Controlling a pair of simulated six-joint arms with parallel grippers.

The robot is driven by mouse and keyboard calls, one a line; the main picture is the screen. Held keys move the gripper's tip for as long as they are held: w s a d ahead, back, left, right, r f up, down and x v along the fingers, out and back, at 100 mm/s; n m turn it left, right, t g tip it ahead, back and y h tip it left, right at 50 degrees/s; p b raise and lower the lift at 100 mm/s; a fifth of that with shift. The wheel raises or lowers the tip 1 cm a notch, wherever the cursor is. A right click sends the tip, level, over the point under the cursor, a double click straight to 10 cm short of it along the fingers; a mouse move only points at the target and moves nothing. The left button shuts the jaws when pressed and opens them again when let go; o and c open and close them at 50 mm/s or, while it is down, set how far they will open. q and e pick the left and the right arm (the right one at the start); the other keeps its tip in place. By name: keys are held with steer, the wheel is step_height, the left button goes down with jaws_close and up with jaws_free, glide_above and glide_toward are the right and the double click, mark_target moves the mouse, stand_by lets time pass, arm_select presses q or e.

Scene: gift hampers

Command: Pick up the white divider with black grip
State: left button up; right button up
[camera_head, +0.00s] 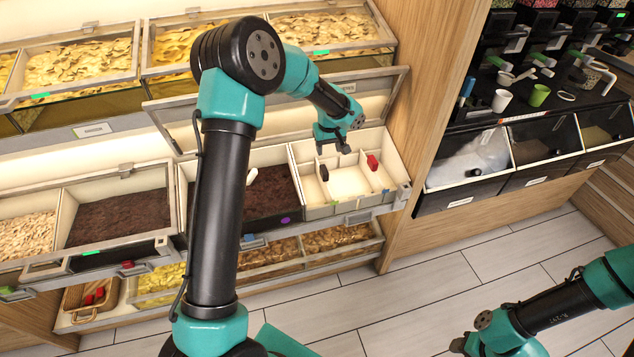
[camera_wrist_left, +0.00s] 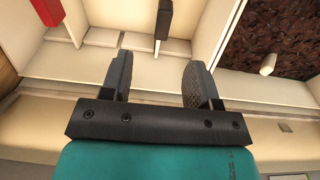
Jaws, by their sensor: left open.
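The white divider with black grip (camera_head: 324,173) stands in the white compartment bin (camera_head: 398,190) at the right end of the middle shelf. Its black grip (camera_wrist_left: 164,18) shows at the top of the left wrist view. My left gripper (camera_head: 333,147) is over the back part of this bin. In the left wrist view its two fingers (camera_wrist_left: 160,78) are apart with nothing between them, and the grip lies beyond their tips. My right gripper (camera_head: 462,346) is low at the bottom edge, far from the bin; its jaws are too unclear to read.
A divider with a red grip (camera_head: 372,162) stands in the same bin, right of the black one. A bin of dark brown food (camera_head: 270,190) adjoins on the left. A raised clear lid (camera_head: 375,88) is behind my left gripper. The tiled floor (camera_head: 440,270) is clear.

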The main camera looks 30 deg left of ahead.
mark_target(324, 169)
arm_select(q)
steer(key=shift+w+a+r, duration=0.3)
steer(key=shift+a+r, duration=0.35)
steer(key=shift+r, duration=0.15)
steer(key=f, duration=0.8)
steer(key=w+a+f, duration=0.1)
steer(key=f, duration=0.3)
steer(key=shift+f, duration=0.1)
steer(key=shift+w+a+f, duration=0.1)
steer(key=shift+w+f, duration=0.05)
steer(key=shift+f, duration=2.5)
jaws_close()
